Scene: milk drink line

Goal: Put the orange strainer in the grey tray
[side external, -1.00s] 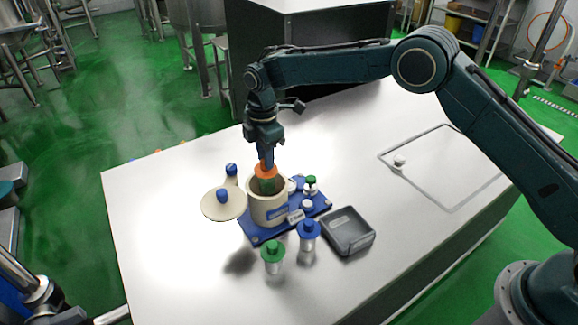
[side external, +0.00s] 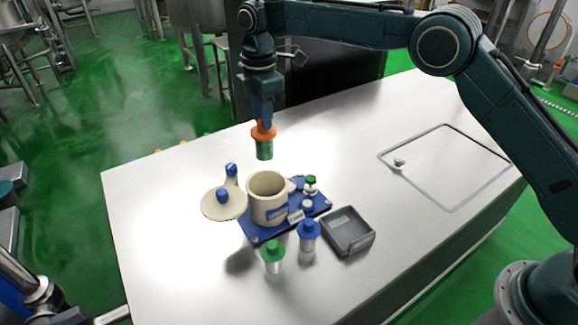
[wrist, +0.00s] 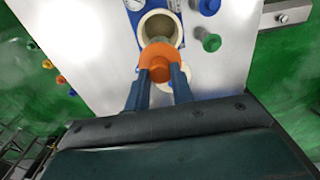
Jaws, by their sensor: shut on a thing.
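The orange strainer (side external: 264,133) has an orange top and a green-grey lower part. It hangs upright from my gripper (side external: 265,122), which is shut on its orange top. In the side view it is in the air above the cream pot (side external: 268,203), clear of the rim. In the wrist view the strainer (wrist: 160,58) sits between my fingers and overlaps the pot's opening (wrist: 160,27). The grey tray (side external: 349,232) lies on the table to the right of the pot and looks empty. It does not show clearly in the wrist view.
The pot stands on a blue base (side external: 322,204) with a small green-topped valve (side external: 311,183). A cream lid with a blue knob (side external: 222,197) lies left of it. Green-topped (side external: 272,255) and blue-topped (side external: 309,232) pieces stand in front. The table's right part is mostly clear.

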